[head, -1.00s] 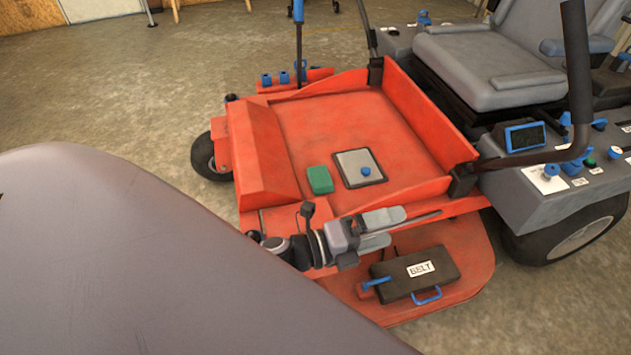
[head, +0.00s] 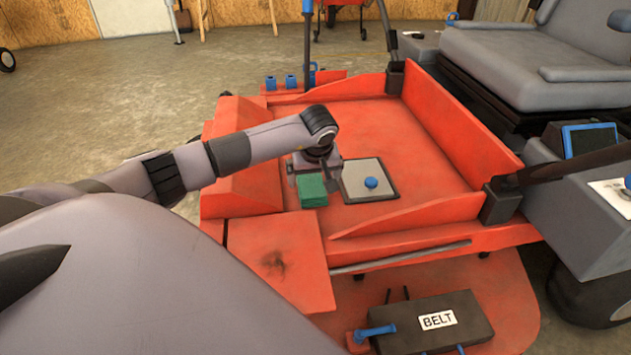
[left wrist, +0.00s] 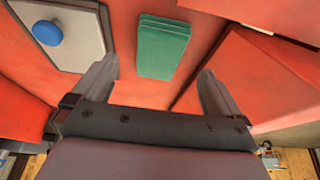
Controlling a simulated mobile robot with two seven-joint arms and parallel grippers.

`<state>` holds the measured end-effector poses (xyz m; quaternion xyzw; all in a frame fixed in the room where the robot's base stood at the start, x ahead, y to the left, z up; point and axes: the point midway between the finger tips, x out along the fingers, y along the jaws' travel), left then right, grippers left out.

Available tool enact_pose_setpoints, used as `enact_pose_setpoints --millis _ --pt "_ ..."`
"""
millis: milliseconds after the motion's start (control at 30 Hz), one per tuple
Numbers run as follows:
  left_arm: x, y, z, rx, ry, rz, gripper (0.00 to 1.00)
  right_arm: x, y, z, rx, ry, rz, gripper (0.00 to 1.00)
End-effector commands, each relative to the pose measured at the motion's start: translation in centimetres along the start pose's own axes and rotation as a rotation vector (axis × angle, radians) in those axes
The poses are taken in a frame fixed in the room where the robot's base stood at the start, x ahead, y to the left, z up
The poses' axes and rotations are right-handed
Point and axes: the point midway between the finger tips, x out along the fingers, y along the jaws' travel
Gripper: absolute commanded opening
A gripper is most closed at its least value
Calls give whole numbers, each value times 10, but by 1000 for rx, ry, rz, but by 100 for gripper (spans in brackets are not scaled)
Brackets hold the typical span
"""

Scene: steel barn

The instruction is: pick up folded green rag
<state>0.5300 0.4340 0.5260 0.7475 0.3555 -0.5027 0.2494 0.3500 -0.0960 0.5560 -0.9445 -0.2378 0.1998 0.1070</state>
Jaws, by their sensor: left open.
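The folded green rag (head: 312,191) lies flat on the red deck of the mower, just left of a grey plate. My left gripper (head: 317,183) is right above it in the head view and hides part of its far side. In the left wrist view the rag (left wrist: 164,48) shows as a green folded block ahead of and between the two open fingers of the left gripper (left wrist: 158,80). The fingers do not touch it, and nothing is between them. My right gripper is not in view.
The grey plate with a blue knob (head: 371,182) is close to the rag's right. Raised red walls (head: 460,120) border the deck.

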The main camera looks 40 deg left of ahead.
Motion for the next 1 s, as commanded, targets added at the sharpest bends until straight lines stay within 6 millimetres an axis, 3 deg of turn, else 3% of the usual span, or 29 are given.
enact_pose_setpoints --millis 533,867,1000 --pt "66 -1 -6 7 12 -16 100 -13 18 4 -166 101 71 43" --pt "70 -2 -8 8 13 -14 100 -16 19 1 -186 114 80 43" --pt "70 -2 -8 8 13 -14 58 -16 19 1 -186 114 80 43"
